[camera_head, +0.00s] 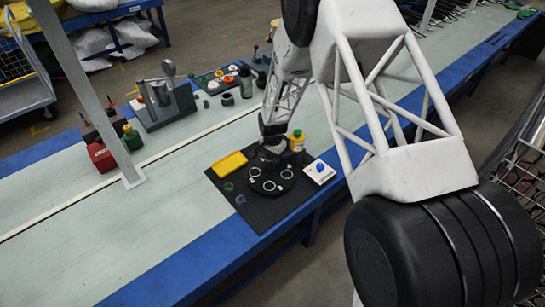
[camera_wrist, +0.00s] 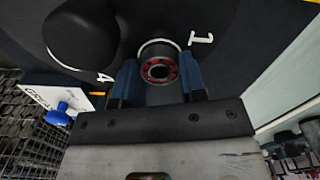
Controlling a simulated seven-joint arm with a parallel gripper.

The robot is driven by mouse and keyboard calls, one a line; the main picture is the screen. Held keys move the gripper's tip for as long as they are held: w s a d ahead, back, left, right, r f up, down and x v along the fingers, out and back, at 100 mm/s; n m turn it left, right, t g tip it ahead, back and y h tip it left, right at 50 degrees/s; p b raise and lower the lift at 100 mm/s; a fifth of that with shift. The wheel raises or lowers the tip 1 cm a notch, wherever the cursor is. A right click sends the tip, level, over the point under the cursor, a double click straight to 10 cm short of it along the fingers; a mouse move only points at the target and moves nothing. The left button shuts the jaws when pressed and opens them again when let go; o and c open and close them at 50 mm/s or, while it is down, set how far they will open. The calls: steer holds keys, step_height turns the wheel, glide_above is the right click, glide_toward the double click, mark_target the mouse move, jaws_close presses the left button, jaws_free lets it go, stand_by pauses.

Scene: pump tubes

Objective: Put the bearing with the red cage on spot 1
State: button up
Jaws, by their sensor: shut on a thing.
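The bearing with the red cage (camera_wrist: 160,70) is between the two blue fingers of my gripper (camera_wrist: 159,80) in the wrist view. My gripper is shut on it. The bearing overlaps a white ring (camera_wrist: 158,43) beside the printed "1" (camera_wrist: 200,39); the ring's far edge shows beyond it. I cannot tell whether the bearing touches the surface. In the head view my gripper (camera_head: 274,149) is over the black round plate (camera_head: 268,187) with white rings, and it hides the plate's far part and the bearing.
A yellow tray (camera_head: 230,163), a green ring (camera_head: 228,186) and a blue ring (camera_head: 240,199) lie on the black mat (camera_head: 262,220). A yellow bottle (camera_head: 297,141) stands behind the plate. A white card with a blue item (camera_head: 320,170) is at right. A dark knob (camera_wrist: 82,38) rises near the fingers.

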mark_target(272, 158)
stand_by(0.3)
steer(key=o, duration=0.7)
steer(key=shift+f, duration=0.1)
steer(key=shift+c, duration=0.2)
step_height(272, 158, up, 12)
steer(key=shift+r, duration=0.2)
stand_by(0.8)
